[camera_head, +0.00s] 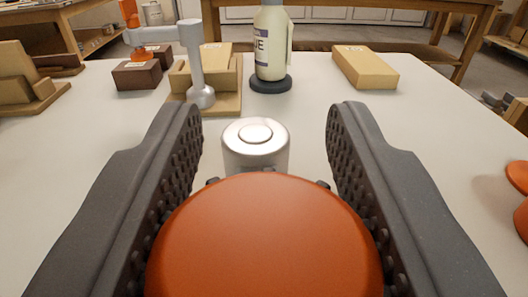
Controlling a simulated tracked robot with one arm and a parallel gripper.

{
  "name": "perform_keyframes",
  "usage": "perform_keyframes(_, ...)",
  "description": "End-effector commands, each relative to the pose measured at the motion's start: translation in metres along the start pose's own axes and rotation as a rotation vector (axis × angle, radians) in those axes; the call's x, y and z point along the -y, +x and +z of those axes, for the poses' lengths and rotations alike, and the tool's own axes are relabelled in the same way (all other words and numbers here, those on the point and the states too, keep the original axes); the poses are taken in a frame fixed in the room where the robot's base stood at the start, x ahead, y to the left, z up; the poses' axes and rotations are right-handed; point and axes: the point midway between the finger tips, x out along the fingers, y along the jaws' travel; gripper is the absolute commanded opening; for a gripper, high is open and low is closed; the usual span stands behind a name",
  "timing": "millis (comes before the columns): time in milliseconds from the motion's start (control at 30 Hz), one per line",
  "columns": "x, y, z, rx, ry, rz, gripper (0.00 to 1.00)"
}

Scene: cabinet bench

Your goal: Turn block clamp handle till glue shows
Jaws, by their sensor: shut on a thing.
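A large round orange knob (264,240), which looks like a clamp handle, fills the lower middle of the view close to the camera. My gripper (265,140) has one dark studded finger on each side of it and is shut on it. A silver cylinder (255,160) with a round raised top stands just beyond the knob; whether they are joined is hidden. At the back left, a grey clamp (196,65) with an orange end (129,12) stands at tan wooden blocks (226,75). I see no glue bead there.
A pale bottle (270,45) with lettering ending in "UE" stands on a dark round base at the back. A tan block (364,68) lies right of it. Dark brown blocks (137,75) and stepped tan blocks (28,90) are at left. Orange rounded parts (517,178) show at the right edge. The white tabletop (425,125) is otherwise clear.

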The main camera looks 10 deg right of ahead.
Motion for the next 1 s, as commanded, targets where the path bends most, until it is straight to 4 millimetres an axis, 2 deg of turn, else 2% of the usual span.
perform_keyframes(433, 0.000, 0.000, 0.000, 0.000, 0.000, 0.009, 0.16)
perform_keyframes(467, 0.000, 0.000, 0.000, 0.000, 0.000, 0.009, 0.41)
perform_keyframes(533, 0.000, 0.000, 0.000, 0.000, 0.000, 0.009, 0.60)
perform_keyframes(833, 0.000, -0.001, 0.000, 0.000, 0.000, 0.008, 0.60)
perform_keyframes(1000, 0.001, -0.014, -0.001, -0.001, 0.002, 0.008, 0.60)
